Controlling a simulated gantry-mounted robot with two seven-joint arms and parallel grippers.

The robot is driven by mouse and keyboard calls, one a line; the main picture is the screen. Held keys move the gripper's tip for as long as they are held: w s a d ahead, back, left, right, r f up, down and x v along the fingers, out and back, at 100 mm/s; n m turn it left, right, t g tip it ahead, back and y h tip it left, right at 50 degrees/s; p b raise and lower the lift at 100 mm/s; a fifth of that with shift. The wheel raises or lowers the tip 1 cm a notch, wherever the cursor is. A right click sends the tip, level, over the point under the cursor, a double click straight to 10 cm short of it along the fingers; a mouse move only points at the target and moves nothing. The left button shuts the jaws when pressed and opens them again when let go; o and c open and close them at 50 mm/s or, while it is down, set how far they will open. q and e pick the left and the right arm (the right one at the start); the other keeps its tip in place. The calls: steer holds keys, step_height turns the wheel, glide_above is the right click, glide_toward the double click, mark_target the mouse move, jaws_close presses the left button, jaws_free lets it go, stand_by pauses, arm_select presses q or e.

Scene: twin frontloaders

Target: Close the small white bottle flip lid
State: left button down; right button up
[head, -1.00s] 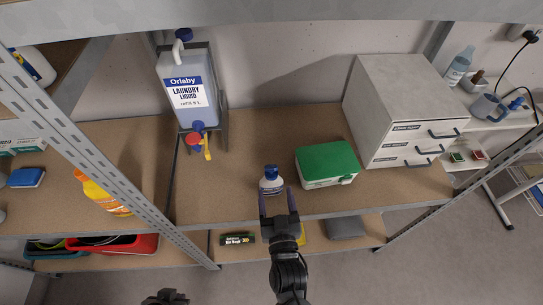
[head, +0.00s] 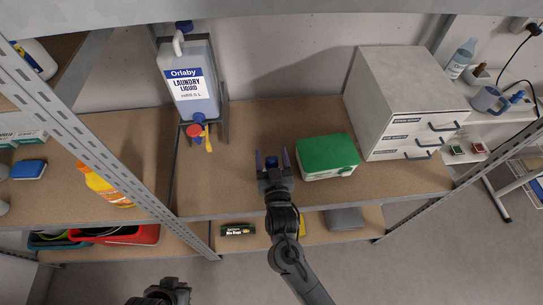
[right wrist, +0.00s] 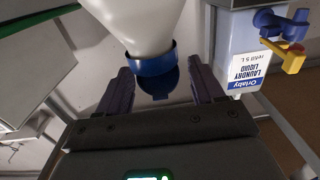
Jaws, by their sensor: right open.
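The small white bottle (right wrist: 140,22) appears upside down in the right wrist view, with a blue collar (right wrist: 150,62) around its neck. A dark blue lid flap (right wrist: 161,84) shows past the collar and looks open. In the head view only a blue bit of its top (head: 271,162) shows; my gripper hides the rest. My right gripper (head: 271,158) is open, with its fingers on either side of the bottle's cap in the right wrist view (right wrist: 160,72). I see a gap on each side of the cap. My left gripper (head: 165,290) is partly in view at the bottom edge, away from the shelf.
A green-and-white box (head: 328,157) stands close to the right of my right gripper. A laundry liquid container (head: 192,85) with a red and yellow tap stands at the back left. A grey drawer unit (head: 400,90) is at the right.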

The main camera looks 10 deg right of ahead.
steer(key=shift+c, duration=0.3)
steer(key=c, duration=0.9)
steer(key=f+t+b, duration=0.1)
steer(key=b, duration=0.2)
steer(key=shift+s+t+b, duration=0.2)
steer(key=shift+t+b, duration=0.15)
steer(key=shift+t, duration=0.05)
steer(key=shift+r+t+b, duration=0.1)
steer(key=shift+t+b, duration=0.4)
steer(key=shift+s+r, duration=0.1)
steer(key=shift+r, duration=0.05)
steer(key=o, duration=1)
steer(key=shift+c, duration=0.2)
steer(key=shift+s, duration=0.1)
